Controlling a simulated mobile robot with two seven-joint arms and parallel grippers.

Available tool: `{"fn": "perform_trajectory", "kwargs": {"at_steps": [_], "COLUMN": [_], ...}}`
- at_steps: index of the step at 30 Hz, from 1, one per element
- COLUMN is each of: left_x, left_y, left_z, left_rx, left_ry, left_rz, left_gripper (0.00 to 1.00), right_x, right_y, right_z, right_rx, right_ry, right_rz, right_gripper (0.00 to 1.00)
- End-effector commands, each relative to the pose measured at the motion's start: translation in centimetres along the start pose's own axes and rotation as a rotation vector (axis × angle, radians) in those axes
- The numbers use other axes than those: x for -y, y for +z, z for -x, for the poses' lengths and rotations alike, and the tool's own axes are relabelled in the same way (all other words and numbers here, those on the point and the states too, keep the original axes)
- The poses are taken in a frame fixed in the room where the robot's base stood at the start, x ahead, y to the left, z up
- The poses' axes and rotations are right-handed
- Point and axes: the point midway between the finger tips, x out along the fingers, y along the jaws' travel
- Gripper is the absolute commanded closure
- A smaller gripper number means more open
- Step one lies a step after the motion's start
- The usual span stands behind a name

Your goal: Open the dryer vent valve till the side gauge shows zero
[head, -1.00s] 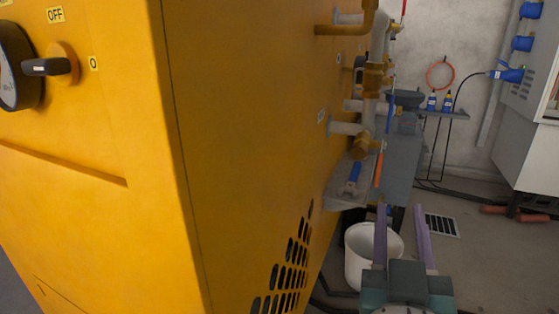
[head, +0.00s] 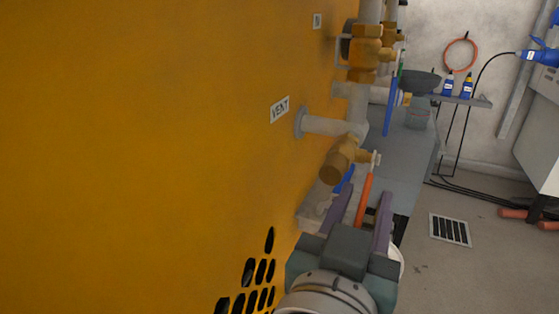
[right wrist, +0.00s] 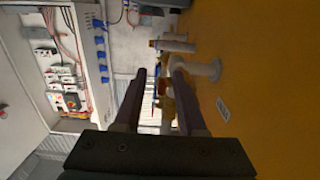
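The yellow dryer cabinet (head: 150,150) fills the left of the head view. By its VENT label (head: 280,109), a grey pipe leads to the brass vent valve (head: 338,162). An orange lever (head: 364,195) hangs down at this valve. My right gripper (head: 361,200) is open below the valve; its purple fingers appear either side of the lever, but I cannot tell whether it lies between them in depth. The right wrist view shows the fingers (right wrist: 160,72) apart and the VENT label (right wrist: 223,108). A round dark side fitting, perhaps the gauge (head: 347,40), is edge-on and unreadable. My left gripper is out of view.
A blue-handled tool (head: 345,180) lies on a grey ledge below. A white bucket is mostly hidden behind my gripper. Free floor (head: 450,275) lies to the right.

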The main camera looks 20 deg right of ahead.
Motion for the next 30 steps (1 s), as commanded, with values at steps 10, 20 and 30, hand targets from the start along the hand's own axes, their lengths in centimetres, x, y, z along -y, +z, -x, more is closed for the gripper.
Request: {"fn": "perform_trajectory", "kwargs": {"at_steps": [10, 20, 30], "left_x": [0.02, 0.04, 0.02], "left_y": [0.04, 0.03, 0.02], "left_z": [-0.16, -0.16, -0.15], "left_rx": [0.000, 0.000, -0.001], "left_ry": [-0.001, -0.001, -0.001], "left_rz": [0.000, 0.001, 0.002], "left_gripper": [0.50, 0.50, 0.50], "right_x": [0.07, 0.07, 0.06], "right_y": [-0.07, -0.05, -0.04], "right_z": [-0.01, -0.02, -0.01], "right_rx": [-0.001, -0.001, -0.001], "right_ry": [0.001, 0.001, 0.001], "right_rz": [-0.001, 0.000, 0.000], "right_gripper": [0.60, 0.95, 1.00]}}
